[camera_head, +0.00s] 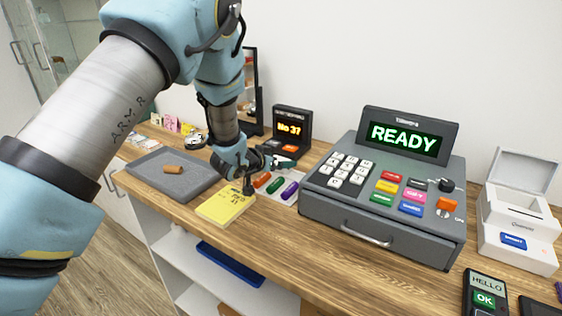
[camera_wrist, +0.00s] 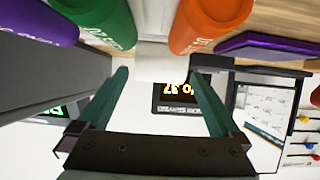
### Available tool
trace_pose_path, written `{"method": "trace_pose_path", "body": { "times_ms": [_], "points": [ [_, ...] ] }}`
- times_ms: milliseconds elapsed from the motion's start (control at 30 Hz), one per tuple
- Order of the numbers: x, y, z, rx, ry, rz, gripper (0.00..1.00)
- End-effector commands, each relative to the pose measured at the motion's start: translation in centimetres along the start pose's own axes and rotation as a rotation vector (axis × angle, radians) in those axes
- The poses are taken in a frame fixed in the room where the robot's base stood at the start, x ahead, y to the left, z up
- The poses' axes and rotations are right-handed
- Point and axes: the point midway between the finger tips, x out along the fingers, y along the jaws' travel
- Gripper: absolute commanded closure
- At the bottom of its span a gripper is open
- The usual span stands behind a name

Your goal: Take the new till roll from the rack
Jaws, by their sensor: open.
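The grey till (camera_head: 335,207) reads READY. A yellow pad (camera_head: 222,208), a grey tray (camera_head: 150,177) with a brown piece, a No 37 display (camera_head: 290,128) and an open white box (camera_head: 517,238) share the counter.

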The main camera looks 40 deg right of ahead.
Motion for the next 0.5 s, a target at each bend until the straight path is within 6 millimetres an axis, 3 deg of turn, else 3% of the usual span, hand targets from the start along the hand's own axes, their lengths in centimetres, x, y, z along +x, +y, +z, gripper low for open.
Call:
{"method": "trace_pose_path", "body": {
  "times_ms": [267,500],
  "points": [
    [0.27,0.01,0.01,0.0,0.001,0.0,0.0],
    [0.26,0.03,0.01,0.0,0.0,0.0,0.27]
  ]
}}
